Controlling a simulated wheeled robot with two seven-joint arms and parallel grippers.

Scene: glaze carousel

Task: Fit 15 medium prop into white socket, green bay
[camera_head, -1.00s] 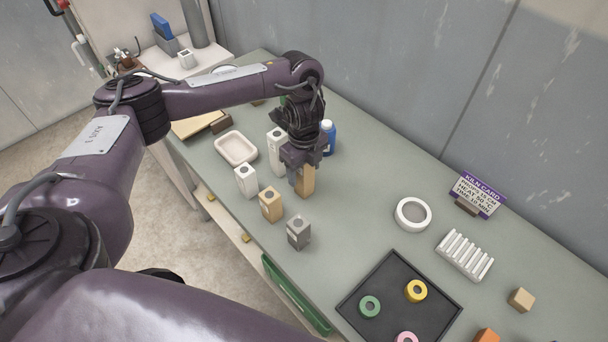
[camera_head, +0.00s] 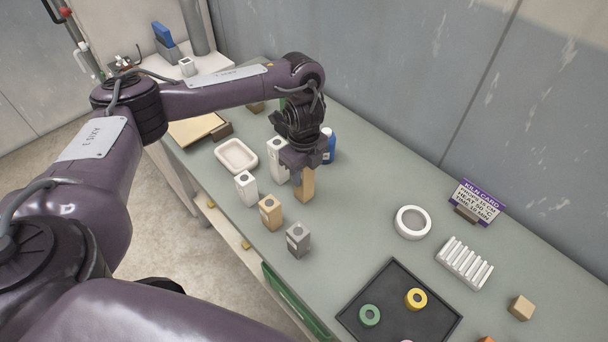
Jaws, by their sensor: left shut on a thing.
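My left gripper (camera_head: 303,168) points down over the workbench and is shut on a tan prop (camera_head: 306,186), gripping its upper part. The prop is upright; I cannot tell whether its base touches the bench. I cannot make out a white socket or green bay. My right gripper is not in view.
A blue bottle (camera_head: 328,146) stands close behind the gripper. A cream dish (camera_head: 236,156) lies to the left. To the right are a white ring (camera_head: 412,222), a ribbed white rack (camera_head: 464,263) and a black tray (camera_head: 378,284) with coloured rings. The bench's middle is clear.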

